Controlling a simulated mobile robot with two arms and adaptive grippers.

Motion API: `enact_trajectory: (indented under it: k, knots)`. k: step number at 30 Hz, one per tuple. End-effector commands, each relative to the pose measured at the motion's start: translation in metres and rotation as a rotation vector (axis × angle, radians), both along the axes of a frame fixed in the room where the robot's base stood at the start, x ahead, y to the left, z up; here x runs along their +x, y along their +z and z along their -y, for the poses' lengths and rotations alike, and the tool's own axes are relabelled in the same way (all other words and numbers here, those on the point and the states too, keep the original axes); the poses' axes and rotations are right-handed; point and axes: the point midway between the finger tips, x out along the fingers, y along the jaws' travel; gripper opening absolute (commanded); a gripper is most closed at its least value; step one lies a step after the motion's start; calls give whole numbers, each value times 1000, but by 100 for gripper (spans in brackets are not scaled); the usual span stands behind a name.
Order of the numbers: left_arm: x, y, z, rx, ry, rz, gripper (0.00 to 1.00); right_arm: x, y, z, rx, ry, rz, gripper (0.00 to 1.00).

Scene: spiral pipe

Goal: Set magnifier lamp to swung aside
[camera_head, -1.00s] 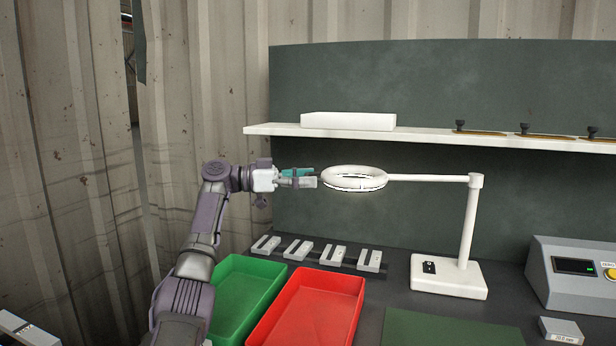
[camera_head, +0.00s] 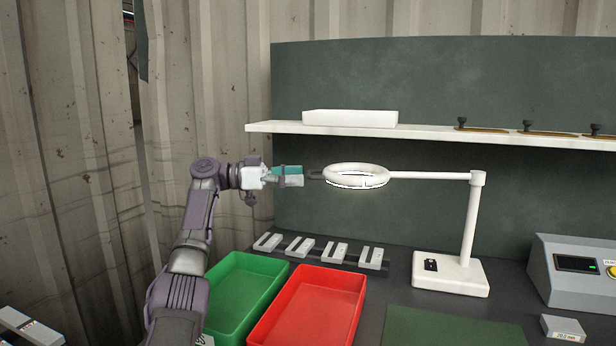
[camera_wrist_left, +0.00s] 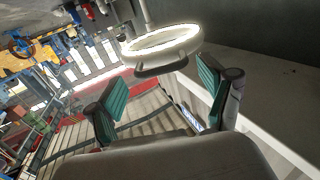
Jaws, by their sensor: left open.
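The white magnifier lamp stands on a flat base (camera_head: 450,275) with an upright post (camera_head: 470,220). Its arm (camera_head: 430,176) reaches left to the ring head (camera_head: 330,175), which hangs above the bench. A dark handle (camera_head: 314,175) sticks out from the ring's left side. My left gripper (camera_head: 296,176) is just left of this handle, at about its height. In the left wrist view, my left gripper (camera_wrist_left: 160,98) has its two green-padded fingers apart, with nothing between them. The ring (camera_wrist_left: 128,48) and the handle (camera_wrist_left: 160,69) lie ahead of the fingers. My right gripper is not in view.
A shelf (camera_head: 430,135) runs behind the lamp. A grey box with a display (camera_head: 560,290) stands at the right.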

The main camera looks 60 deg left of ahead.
Motion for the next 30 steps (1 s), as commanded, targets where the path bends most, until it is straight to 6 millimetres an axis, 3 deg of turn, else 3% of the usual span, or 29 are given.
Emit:
enact_trajectory:
  k: [6, 12, 30]
  knots:
    - [-41, 0, -27, -2, 3, -1, 81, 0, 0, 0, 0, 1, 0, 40]
    - [-65, 0, -42, -1, 0, -2, 81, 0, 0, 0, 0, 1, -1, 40]
    - [-72, -1, -45, 0, -2, -1, 81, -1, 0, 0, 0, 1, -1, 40]
